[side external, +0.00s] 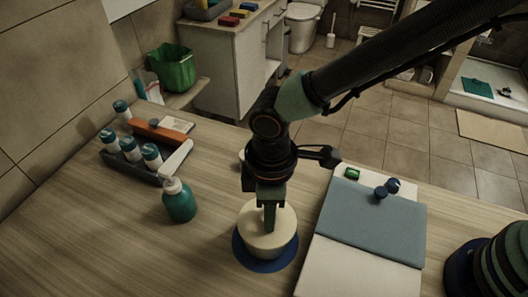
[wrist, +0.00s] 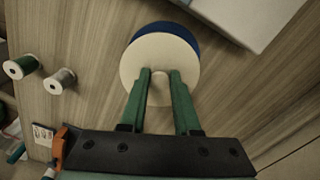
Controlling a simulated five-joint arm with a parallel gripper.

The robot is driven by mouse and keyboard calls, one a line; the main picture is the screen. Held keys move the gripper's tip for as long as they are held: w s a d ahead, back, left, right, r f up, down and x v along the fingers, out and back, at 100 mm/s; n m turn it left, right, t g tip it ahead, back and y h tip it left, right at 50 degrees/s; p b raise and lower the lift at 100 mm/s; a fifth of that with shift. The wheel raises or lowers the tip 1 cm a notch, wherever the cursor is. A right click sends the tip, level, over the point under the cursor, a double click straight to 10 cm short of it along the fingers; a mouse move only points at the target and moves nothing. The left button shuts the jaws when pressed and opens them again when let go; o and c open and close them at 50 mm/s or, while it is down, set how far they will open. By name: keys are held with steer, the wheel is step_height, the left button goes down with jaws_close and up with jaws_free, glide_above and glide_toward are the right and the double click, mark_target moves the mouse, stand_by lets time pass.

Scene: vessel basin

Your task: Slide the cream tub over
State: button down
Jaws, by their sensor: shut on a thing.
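The cream tub (side external: 285,235) stands upright on the wooden table, over a round blue disc (side external: 265,262) that shows around its front and left. In the wrist view the tub's round cream lid (wrist: 150,50) has a small knob (wrist: 160,78) in the middle, and the blue disc (wrist: 180,30) shows beyond its far edge. My gripper (side external: 269,228) points down onto the lid. Its green fingers (wrist: 160,75) stand on either side of the knob and are shut on it. The tub's underside is hidden, so I cannot tell how it rests on the disc.
A teal pump bottle (side external: 179,201) stands to the left. Behind it is a dark tray (side external: 135,168) with several white, teal-capped bottles. A white board with a blue-grey cloth (side external: 370,222) lies close on the right. Dark stacked rings (side external: 495,265) stand at the far right. The front left table is clear.

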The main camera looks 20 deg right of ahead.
steer(key=shift+s+a, duration=0.25)
steer(key=shift+s, duration=0.1)
steer(key=c, duration=0.6)
jaws_free()
steer(key=shift+o, duration=0.2)
step_height(320, 180, up, 12)
